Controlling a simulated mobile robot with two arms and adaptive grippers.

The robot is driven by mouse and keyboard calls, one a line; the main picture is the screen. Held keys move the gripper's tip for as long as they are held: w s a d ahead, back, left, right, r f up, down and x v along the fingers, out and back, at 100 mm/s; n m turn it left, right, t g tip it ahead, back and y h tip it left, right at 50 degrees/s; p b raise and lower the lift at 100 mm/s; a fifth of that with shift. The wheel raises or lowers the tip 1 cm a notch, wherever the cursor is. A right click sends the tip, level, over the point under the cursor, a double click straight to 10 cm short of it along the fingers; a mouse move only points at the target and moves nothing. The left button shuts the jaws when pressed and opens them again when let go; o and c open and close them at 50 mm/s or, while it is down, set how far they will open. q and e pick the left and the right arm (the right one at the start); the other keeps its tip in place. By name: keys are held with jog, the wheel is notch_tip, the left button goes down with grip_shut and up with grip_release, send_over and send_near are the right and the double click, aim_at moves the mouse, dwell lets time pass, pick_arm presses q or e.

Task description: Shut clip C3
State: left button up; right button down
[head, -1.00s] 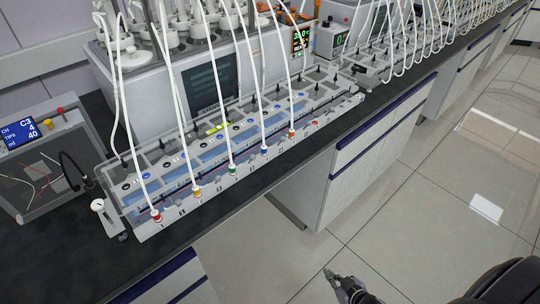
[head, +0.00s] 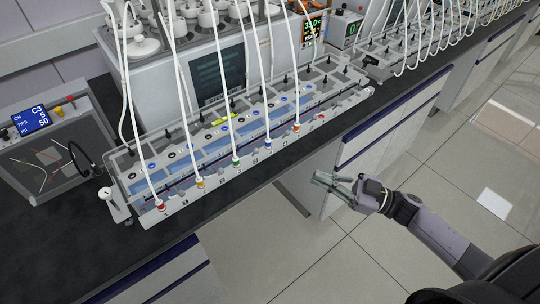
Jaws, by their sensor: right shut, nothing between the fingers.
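A long rack (head: 165,215) of clear cells stands on the black bench, with white tubes running down to coloured fittings on its front edge: red (head: 160,205), yellow (head: 200,183), green (head: 236,161), blue (head: 267,143) and orange (head: 297,127). The clips and their labels are too small to read, so I cannot tell which is C3 or whether it is open. A small display (head: 32,120) at the left reads C3, 5 and 50. My right gripper (head: 326,182) is shut and empty in front of the bench, right of and below the rack, apart from it. My left gripper is not in view.
A grey machine with a dark screen (head: 218,75) stands behind the rack, and white tubes hang in front of it. A second rack (head: 385,55) stands farther right. The black bench top (head: 60,240) is bare at the front left. Cabinets (head: 390,125) sit below.

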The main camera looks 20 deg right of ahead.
jog(key=p, duration=0.4)
send_near(256, 151)
jog(key=f+x, duration=0.1)
jog(key=x, duration=0.4)
jog(key=shift+x, duration=0.8)
jog(key=shift+r, duration=0.15)
